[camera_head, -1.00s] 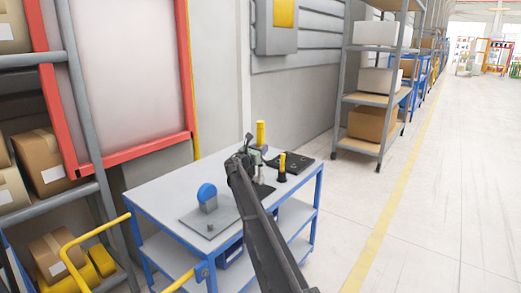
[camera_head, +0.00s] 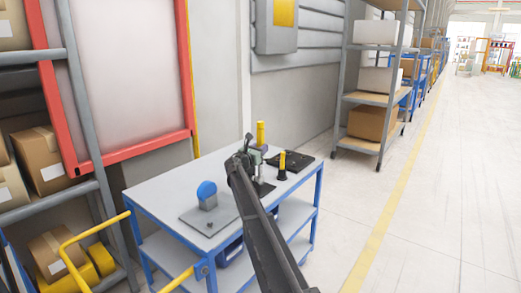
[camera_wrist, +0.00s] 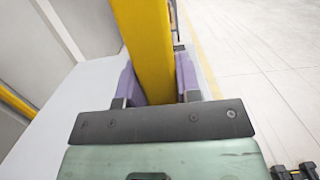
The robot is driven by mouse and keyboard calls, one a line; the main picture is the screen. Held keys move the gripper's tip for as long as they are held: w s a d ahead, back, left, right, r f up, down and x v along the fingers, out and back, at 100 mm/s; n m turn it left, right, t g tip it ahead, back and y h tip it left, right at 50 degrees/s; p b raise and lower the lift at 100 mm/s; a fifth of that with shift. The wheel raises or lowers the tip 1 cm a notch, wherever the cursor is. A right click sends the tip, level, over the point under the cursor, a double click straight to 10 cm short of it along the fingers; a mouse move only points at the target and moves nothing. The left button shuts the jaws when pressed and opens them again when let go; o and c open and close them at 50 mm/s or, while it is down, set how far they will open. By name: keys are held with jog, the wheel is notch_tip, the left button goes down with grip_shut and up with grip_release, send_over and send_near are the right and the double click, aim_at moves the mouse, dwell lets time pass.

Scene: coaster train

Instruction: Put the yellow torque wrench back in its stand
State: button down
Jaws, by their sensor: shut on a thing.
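The yellow torque wrench (camera_wrist: 148,45) runs up between the two purple finger pads in the wrist view. My gripper (camera_wrist: 157,80) is shut on it. In the head view the wrench's yellow upper end (camera_head: 260,132) stands roughly upright above my gripper (camera_head: 258,152), over the far part of the blue-framed cart (camera_head: 165,195). Its lower end is hidden behind my gripper and arm. A dark flat base (camera_head: 264,189) lies on the cart below my gripper, partly behind my arm. I cannot tell whether it is the stand.
A small black piece with a yellow top (camera_head: 282,162) stands right of my gripper. A dark plate (camera_head: 305,161) lies at the cart's far right corner. A blue round-topped piece (camera_head: 207,194) stands on a grey plate (camera_head: 195,220) at left. The floor at right is clear.

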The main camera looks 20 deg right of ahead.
jog(key=shift+f, duration=0.15)
jog(key=c, duration=0.7)
grip_release()
